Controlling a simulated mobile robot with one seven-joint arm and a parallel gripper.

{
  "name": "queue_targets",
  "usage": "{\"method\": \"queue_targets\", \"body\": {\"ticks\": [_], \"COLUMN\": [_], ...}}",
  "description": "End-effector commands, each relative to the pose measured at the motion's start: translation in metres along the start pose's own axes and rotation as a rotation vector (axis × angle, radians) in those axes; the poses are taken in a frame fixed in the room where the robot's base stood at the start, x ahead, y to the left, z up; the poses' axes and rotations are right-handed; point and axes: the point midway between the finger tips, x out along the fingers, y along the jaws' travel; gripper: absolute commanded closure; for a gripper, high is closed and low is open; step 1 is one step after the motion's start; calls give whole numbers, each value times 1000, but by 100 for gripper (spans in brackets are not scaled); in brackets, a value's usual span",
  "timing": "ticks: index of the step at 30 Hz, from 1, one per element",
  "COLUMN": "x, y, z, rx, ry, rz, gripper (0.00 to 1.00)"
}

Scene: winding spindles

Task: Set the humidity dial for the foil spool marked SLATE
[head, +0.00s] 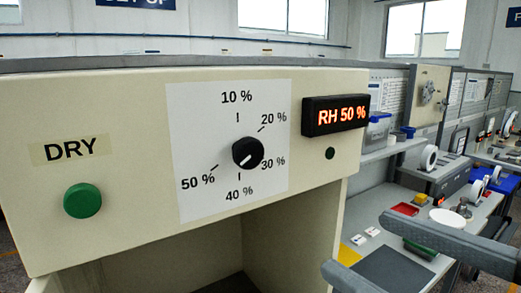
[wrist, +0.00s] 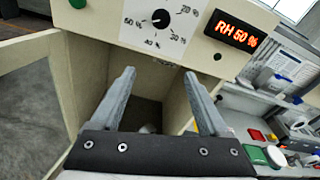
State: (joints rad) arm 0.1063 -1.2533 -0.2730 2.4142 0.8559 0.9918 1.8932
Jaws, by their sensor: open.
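The humidity dial (head: 247,152) is a round black knob on a white scale plate marked 10 % to 50 %. Its white pointer line slants to the lower left, toward the 50 % side. The dial also shows in the wrist view (wrist: 160,18). The display (head: 336,115) right of it reads RH 50 %. My gripper (head: 355,243) is open and empty, below and to the right of the dial, apart from the panel. In the wrist view its two fingers (wrist: 158,74) stand apart, below the dial. No spool with a readable SLATE mark shows.
A green button (head: 82,201) sits under a DRY label (head: 69,147) on the left of the cream cabinet. The cabinet is open below the panel. On the right a bench holds white spools (head: 428,158), a red tray (head: 405,209) and small cards. The space before the dial is clear.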

Motion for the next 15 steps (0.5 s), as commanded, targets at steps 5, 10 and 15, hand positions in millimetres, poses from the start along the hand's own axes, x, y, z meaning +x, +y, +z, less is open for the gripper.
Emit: {"method": "queue_targets", "body": {"ticks": [5, 10, 15], "x": [-18, -16, 10], "y": [4, 5, 4], "z": [26, 32, 34], "rx": [197, 241, 241], "ry": [-108, -127, -121], "rz": [6, 13, 14], "gripper": [22, 22, 22]}}
